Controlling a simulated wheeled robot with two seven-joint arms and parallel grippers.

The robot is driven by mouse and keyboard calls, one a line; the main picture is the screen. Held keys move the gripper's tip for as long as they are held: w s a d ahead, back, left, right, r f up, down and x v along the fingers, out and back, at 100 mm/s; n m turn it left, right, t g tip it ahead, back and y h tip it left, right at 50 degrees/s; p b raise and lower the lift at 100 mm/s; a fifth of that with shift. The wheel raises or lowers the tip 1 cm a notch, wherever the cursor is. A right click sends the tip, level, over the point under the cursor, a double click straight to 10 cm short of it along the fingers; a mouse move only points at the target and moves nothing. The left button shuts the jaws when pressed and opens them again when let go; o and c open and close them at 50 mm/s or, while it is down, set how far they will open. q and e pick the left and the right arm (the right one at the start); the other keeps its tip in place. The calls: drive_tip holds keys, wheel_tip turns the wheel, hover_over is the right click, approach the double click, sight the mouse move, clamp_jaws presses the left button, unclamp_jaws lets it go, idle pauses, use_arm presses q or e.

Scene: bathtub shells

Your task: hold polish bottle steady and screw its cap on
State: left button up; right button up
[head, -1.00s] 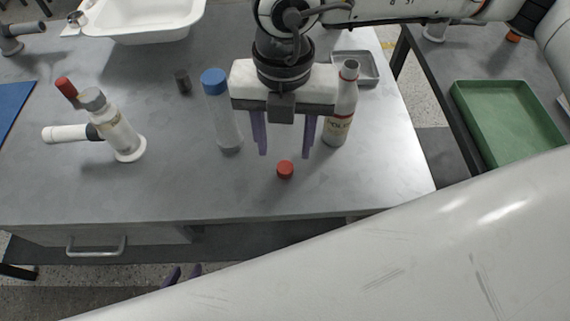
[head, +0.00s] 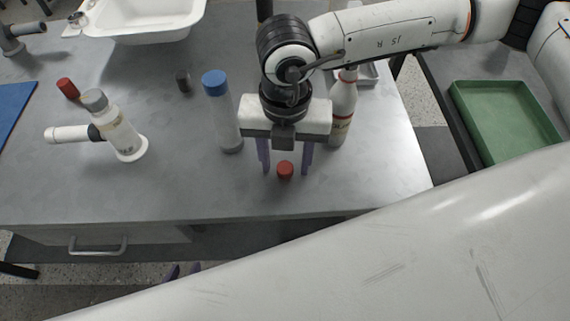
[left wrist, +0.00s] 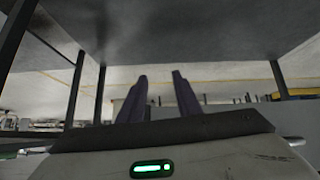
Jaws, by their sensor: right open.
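The polish bottle (head: 342,112), white with red bands and a label, stands upright on the table behind and right of my right gripper in the head view. My right arm partly covers its neck. A red cap (head: 285,170) lies on the table near the front edge. My right gripper (head: 285,172) is open, pointing down, with its purple fingers on either side of the red cap. I cannot tell whether they touch it. My left gripper (head: 183,271) is low in front of the table, its fingers apart and empty; they also show in the left wrist view (left wrist: 160,88).
A blue-capped clear bottle (head: 222,115) stands left of my right gripper. A grey-capped white bottle (head: 116,130), another red object (head: 68,88) and a small dark cap (head: 183,82) are further left. A white basin (head: 140,22) is behind; a green tray (head: 510,120) is right.

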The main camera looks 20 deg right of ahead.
sight(285, 166)
drive_tip(key=c, duration=1.1)
drive_tip(key=shift+r, duration=0.1)
wheel_tip(285, 166, up, 10)
